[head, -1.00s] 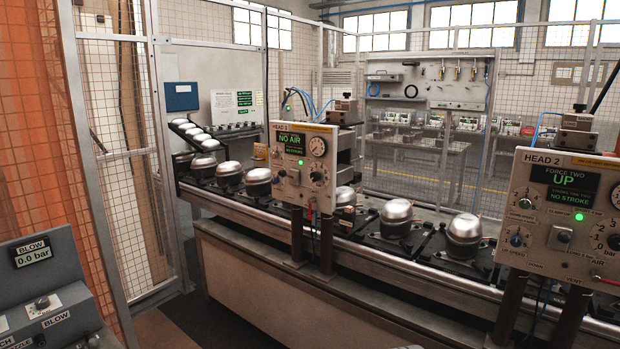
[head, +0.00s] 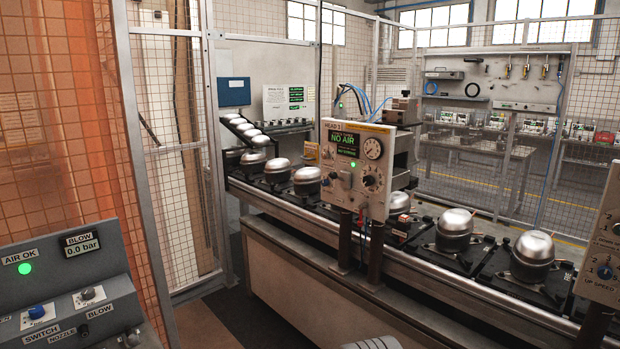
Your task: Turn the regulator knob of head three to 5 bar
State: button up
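The head three panel (head: 357,165) stands on two posts in the middle of the head view, in front of the conveyor. Its dark screen reads NO AIR, and a green lamp glows below it. A round gauge (head: 373,148) sits at its upper right; its reading is too small to tell. A dark knob (head: 369,181) sits below the gauge and looks like the regulator knob; its setting cannot be read.
The conveyor (head: 420,272) carries several silver compressors on black pallets. The head two panel (head: 606,240) is cut by the right edge. A grey console (head: 60,262) with AIR OK and BLOW 0.0 bar stands at front left. Mesh fencing (head: 165,120) stands at left and behind.

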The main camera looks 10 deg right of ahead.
aim_at(368, 180)
jog(key=u, duration=0.7)
jog(key=i, duration=1.75)
